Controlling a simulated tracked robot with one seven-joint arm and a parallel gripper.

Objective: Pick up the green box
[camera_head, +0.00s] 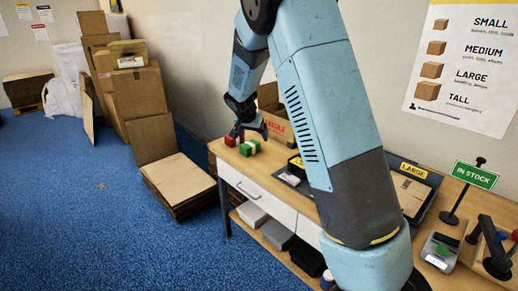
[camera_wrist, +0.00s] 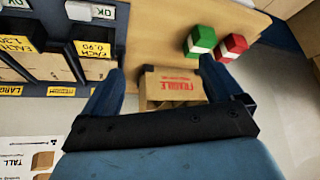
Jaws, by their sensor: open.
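The green box (camera_head: 249,148), with a white band or side, sits on the wooden table near its far left end. In the wrist view the green box (camera_wrist: 202,38) is just beyond the tip of the right-hand finger. A similar red box (camera_head: 231,140) stands close beside it, and it also shows in the wrist view (camera_wrist: 233,44). My gripper (camera_head: 250,132) is above the table by these boxes, open and empty. In the wrist view my gripper (camera_wrist: 161,66) has its fingers wide apart, with the green box outside the gap. I cannot tell its exact height.
An open carton marked FRAGILE (camera_wrist: 176,87) stands against the wall, seen between the fingers. Dark size bins (camera_head: 410,187), an IN STOCK sign (camera_head: 474,175) and a black-handled tool (camera_head: 490,245) stand along the table. Stacked cardboard (camera_head: 135,95) is on the floor at left.

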